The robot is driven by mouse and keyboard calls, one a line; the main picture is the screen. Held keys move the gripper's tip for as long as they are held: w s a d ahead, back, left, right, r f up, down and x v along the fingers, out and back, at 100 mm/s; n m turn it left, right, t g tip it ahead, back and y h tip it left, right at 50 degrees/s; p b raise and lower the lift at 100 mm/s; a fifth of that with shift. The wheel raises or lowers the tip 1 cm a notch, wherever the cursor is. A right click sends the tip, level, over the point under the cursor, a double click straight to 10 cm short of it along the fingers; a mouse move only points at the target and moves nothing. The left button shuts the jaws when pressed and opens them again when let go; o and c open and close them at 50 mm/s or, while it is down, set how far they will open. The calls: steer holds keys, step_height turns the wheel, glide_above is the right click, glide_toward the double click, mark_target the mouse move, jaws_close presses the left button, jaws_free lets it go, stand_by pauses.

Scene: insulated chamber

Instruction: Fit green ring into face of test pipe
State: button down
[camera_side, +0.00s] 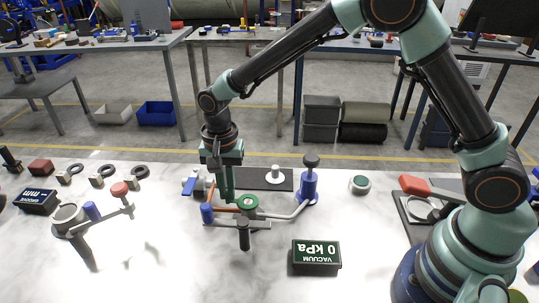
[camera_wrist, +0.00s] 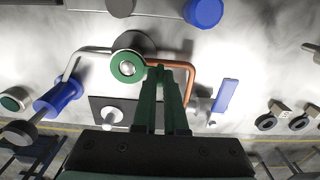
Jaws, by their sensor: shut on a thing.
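The green ring (camera_wrist: 117,72) is at my gripper's tips, seen nearly face-on in the wrist view, with a pale metal round in its centre. In the side view the ring (camera_side: 248,202) is over the middle of the pipe assembly, above a dark upright cylinder (camera_side: 243,238). My gripper (camera_wrist: 160,70) has its green fingers closed together on the ring's right edge. The test pipe shows as a silver bend (camera_wrist: 78,54) on the left and a copper bend (camera_wrist: 190,68) on the right. The pipe face is largely hidden by the ring; I cannot tell if the ring is seated.
A blue valve (camera_side: 309,185) stands right of the pipe. A dark plate (camera_side: 265,173) with a white knob lies behind. A vacuum gauge reading 0 kPa (camera_side: 316,255) is in front. A stand (camera_side: 85,235) is at left. Bare white table lies between them.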

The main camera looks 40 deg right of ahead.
stand_by(0.4)
steer(key=c, duration=0.9)
jaws_free()
step_height(320, 180, up, 12)
steer(key=shift+r, duration=0.1)
